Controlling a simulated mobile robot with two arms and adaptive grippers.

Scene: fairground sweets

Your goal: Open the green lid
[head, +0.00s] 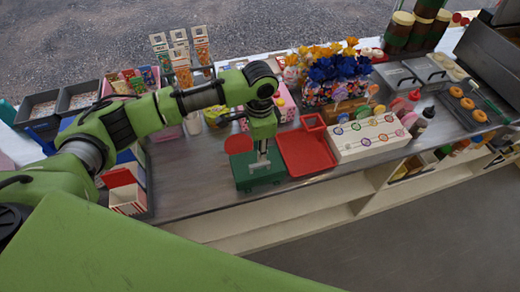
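A dark green box (246,178) stands near the front edge of the metal counter. Its top is green and looks flat and closed; the arm hides part of it. My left arm comes in from the left and bends down over the box. My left gripper (262,160) points down at the top of the box. Its fingers are too small here to tell whether they are open or shut, or whether they touch the box. My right gripper is not in view.
A red disc (238,144) stands by the gripper's left side. A red tray (306,153) lies right of the box, then a white lollipop stand (372,150). Blue and orange flowers (337,72) are behind. Striped cartons (127,198) stand at left. Bare counter (190,175) lies left of the box.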

